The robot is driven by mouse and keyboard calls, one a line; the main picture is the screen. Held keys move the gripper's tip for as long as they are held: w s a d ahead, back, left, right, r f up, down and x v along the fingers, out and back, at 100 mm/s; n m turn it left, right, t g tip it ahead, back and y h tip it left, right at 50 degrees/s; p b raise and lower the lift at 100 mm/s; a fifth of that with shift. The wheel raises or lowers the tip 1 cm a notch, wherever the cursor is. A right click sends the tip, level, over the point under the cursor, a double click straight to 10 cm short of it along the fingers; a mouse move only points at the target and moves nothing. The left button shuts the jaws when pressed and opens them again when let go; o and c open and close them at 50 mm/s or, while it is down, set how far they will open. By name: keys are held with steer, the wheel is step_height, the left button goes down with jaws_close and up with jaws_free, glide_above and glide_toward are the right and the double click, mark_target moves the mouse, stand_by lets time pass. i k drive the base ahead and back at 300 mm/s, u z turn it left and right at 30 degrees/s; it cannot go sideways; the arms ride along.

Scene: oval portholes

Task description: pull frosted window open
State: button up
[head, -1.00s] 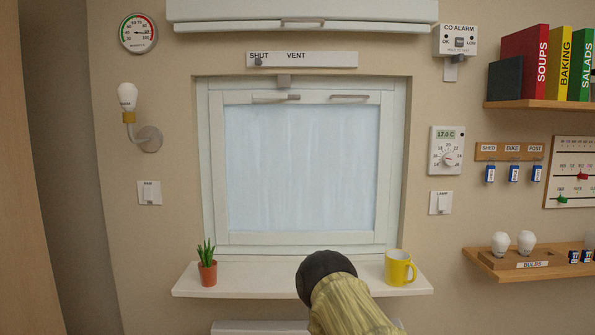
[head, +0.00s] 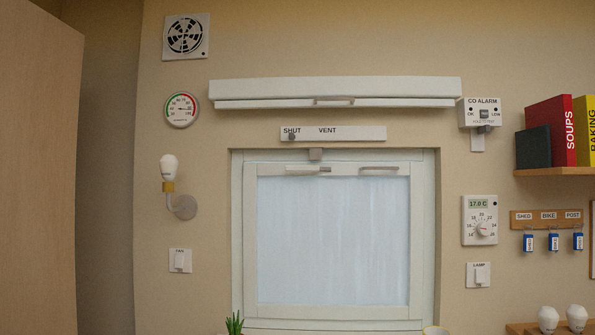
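The frosted window (head: 333,240) is in the middle of the head view, a pale pane in a white frame set into the wall. It looks closed in its frame. Near its top edge are a handle (head: 308,169) on the left and a grey bar handle (head: 379,168) on the right. My gripper is out of view.
A white roller-blind housing (head: 335,88) with a handle bar is above the window. A CO alarm (head: 482,113), thermostat (head: 480,220) and lamp switch (head: 479,275) are to the right. A wall lamp (head: 170,183) is left. A plant (head: 235,323) and yellow mug (head: 435,330) show at the bottom edge.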

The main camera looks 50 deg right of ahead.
mark_target(345, 242)
steer(key=u, duration=0.35)
steer(key=k, duration=1)
steer(key=z, duration=1.4)
steer(key=i, duration=0.4)
steer(key=z, duration=0.1)
